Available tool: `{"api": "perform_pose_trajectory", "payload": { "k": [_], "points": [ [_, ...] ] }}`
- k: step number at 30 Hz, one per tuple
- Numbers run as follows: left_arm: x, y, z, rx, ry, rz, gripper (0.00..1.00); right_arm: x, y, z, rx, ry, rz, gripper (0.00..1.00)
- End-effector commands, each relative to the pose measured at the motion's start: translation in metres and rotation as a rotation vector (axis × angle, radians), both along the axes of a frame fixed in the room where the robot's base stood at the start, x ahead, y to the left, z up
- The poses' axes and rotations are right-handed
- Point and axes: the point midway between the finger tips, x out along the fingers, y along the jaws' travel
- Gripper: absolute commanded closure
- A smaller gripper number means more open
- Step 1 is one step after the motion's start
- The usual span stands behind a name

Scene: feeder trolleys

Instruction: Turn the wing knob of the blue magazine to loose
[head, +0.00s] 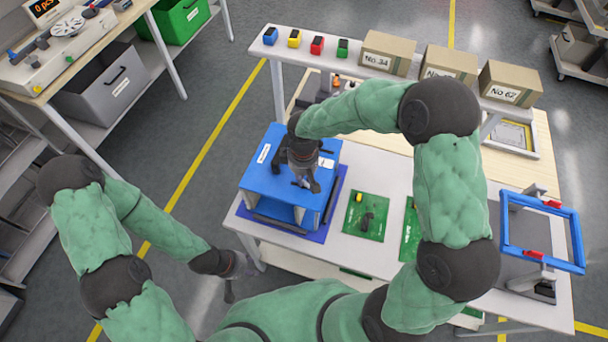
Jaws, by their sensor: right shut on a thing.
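The blue magazine (262,174) stands on a darker blue mat (335,200) at the left end of the white table. It is a box with an open front and a white label on top. My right gripper (305,185) reaches down onto its top from above and is shut on the wing knob, which the fingers largely hide. I cannot tell which way the knob points. My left gripper (229,294) hangs low beside the table's left front, away from the magazine. Its fingers are too small and dark to tell open from shut.
Green boards (364,216) lie right of the magazine. A blue frame (542,232) on a stand is at the table's right end. A raised shelf (351,66) behind holds cartons (388,53) and small coloured blocks. A side bench (60,60) is at the upper left. The floor between is clear.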

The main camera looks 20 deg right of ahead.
Motion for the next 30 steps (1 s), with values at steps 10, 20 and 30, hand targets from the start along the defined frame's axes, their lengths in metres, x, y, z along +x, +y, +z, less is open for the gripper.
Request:
{"api": "perform_pose_trajectory", "payload": {
  "k": [10, 20, 30],
  "points": [
    [0.000, 0.000, 0.011, 0.000, 0.000, 0.000, 0.60, 0.001, 0.001, 0.001, 0.000, -0.001, 0.242, 1.00],
    [0.000, 0.000, 0.015, 0.000, 0.000, 0.000, 0.60, 0.001, 0.002, 0.001, 0.000, -0.003, 0.345, 1.00],
    [0.000, 0.000, 0.015, 0.000, 0.000, 0.000, 0.60, 0.001, 0.002, 0.001, 0.000, -0.003, 0.359, 1.00]
  ]
}}
